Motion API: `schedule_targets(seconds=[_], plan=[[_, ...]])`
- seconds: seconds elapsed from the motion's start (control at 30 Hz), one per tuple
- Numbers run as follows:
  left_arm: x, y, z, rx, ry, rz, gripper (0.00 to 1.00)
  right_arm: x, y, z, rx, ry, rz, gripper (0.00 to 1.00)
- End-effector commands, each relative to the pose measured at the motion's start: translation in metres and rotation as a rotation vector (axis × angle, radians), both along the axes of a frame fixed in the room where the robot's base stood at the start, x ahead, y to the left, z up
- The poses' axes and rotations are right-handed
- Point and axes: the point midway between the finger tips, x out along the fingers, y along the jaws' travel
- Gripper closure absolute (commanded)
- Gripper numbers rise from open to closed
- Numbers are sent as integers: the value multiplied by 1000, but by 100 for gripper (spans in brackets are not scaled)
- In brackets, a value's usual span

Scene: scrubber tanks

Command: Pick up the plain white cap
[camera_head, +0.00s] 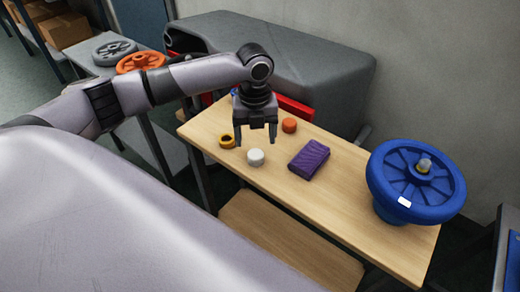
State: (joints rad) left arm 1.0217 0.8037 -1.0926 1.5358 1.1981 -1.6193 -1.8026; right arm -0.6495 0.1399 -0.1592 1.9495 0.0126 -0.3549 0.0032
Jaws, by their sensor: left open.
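The plain white cap (256,157) stands on the light wooden table (327,214), near its front edge. My left gripper (255,141) hangs above the table and points down. Its two fingers are apart with nothing between them. In the picture the fingertips show just above the cap; the exact height gap is hard to tell. My right gripper is not in view.
A yellow ring-shaped cap (227,142) lies left of the white cap, and an orange cap (289,125) behind it. A folded purple cloth (309,159) lies to the right. A large blue wheel (416,182) fills the table's right end. A grey tank (290,60) stands behind.

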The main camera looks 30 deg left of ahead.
Motion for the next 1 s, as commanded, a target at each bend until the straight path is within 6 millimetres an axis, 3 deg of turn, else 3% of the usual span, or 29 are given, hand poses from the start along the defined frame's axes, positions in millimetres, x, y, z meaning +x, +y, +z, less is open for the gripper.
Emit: schedule_targets(seconds=[0.4,0.67,0.7,0.87,1.0], plan=[[1,1,-55,0,-1,0,25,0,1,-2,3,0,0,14],[1,1,-59,0,-1,-1,25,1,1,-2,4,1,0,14],[1,1,-59,0,-1,-1,32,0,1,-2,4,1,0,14],[1,1,-59,-1,-2,0,84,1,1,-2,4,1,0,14],[1,1,-59,-1,-2,0,84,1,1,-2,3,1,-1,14]])
